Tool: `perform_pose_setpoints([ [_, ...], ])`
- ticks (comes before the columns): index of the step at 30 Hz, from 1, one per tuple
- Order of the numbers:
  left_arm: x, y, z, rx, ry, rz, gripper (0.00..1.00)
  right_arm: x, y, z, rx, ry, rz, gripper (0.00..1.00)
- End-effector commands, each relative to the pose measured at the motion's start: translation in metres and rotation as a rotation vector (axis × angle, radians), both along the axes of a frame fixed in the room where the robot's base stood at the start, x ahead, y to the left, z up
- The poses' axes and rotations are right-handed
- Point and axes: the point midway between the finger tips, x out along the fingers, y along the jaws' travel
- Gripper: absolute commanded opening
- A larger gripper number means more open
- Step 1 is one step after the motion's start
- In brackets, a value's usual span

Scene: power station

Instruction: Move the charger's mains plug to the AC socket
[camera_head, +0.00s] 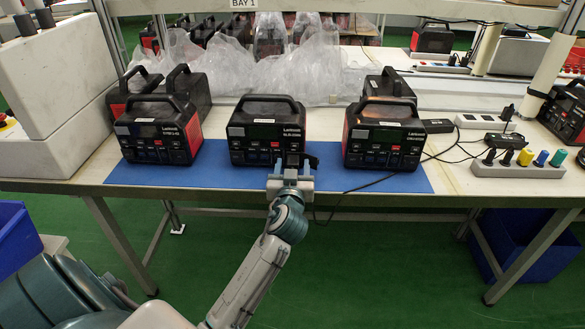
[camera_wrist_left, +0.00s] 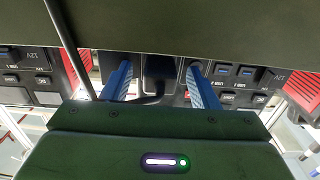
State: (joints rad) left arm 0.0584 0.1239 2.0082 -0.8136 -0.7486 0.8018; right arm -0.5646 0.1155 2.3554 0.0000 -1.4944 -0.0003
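Three black and red power stations stand in a row on the blue mat (camera_head: 340,178): left (camera_head: 157,150), middle (camera_head: 266,150) and right (camera_head: 385,155). My left gripper (camera_head: 292,166) is low at the front of the middle station. The black plug (camera_head: 293,159) is at its fingertips, partly hidden by them. In the left wrist view a dark body (camera_wrist_left: 162,78) lies between the two blue fingers (camera_wrist_left: 160,75), with a black cable (camera_wrist_left: 68,45) leading off left. I cannot tell whether the fingers grip it or whether it touches a socket. The right gripper is not in view.
A thin black cable (camera_head: 375,183) runs over the mat to the right. A power strip with coloured plugs (camera_head: 518,164) and a white box (camera_head: 487,121) lie at the right. More stations stand behind left and right. Clear plastic wrap (camera_head: 240,65) fills the back.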

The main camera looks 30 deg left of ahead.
Motion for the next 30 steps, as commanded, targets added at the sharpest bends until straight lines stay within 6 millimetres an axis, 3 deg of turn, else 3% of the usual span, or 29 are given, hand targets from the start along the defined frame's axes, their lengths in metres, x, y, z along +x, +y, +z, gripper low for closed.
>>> perform_pose_setpoints([
  [10, 0.000, 0.000, 0.000, -0.001, 0.001, 0.000, 0.54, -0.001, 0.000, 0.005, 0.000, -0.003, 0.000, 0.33],
  [17, 0.000, 0.000, 0.000, -0.001, 0.001, 0.000, 0.54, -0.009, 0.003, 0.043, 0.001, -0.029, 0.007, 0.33],
  [24, -0.052, -0.030, -0.003, -0.006, 0.001, 0.000, 0.54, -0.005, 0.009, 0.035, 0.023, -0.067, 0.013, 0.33],
  [30, -0.081, -0.048, -0.001, -0.004, 0.000, 0.000, 0.54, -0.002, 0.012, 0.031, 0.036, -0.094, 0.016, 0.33],
])
